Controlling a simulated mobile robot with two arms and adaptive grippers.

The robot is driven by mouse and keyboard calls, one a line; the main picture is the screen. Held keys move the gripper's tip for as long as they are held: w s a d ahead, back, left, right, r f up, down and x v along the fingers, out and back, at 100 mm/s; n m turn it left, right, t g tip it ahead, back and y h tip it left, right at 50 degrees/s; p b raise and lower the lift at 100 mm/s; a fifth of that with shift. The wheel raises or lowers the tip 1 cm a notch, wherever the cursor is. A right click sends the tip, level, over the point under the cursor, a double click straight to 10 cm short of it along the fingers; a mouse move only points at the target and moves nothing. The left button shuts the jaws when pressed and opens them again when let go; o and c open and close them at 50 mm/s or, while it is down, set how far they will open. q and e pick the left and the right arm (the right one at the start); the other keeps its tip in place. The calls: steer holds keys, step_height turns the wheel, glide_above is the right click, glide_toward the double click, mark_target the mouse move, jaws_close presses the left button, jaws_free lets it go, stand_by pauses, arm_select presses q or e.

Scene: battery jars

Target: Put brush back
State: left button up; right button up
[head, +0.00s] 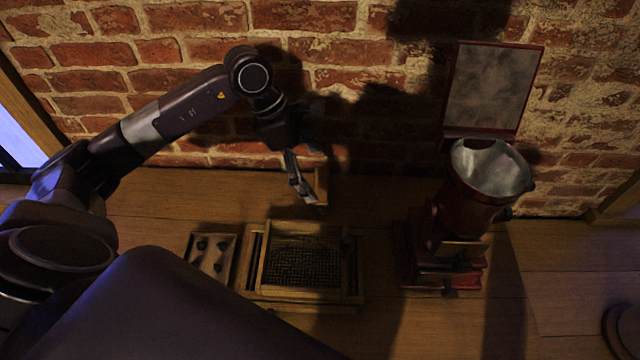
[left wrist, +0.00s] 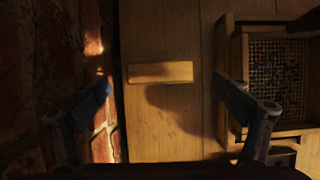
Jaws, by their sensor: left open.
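A plain wooden block (head: 321,186), which seems to be the brush, stands on the wooden counter near the brick wall in the head view. Its bristles cannot be made out. In the left wrist view the block (left wrist: 160,72) lies between and beyond the two fingers, apart from both. My left gripper (head: 301,182) is open and empty, above and beside the block, and partly overlaps it in the head view. The fingers (left wrist: 168,103) are spread wide in the left wrist view. My right gripper does not show.
A wooden frame with dark mesh (head: 262,272) lies in front of the block, beside a small tray (head: 196,243) with several dark pieces. A dark red grinder (head: 465,205) with a metal hopper stands right. The brick wall (head: 340,45) is close behind.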

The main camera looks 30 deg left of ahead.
arm_select(q)
steer(key=b+v, duration=0.1)
steer(key=v, duration=0.6)
steer(key=shift+b, duration=0.35)
steer(key=shift+r, duration=0.1)
stand_by(0.8)
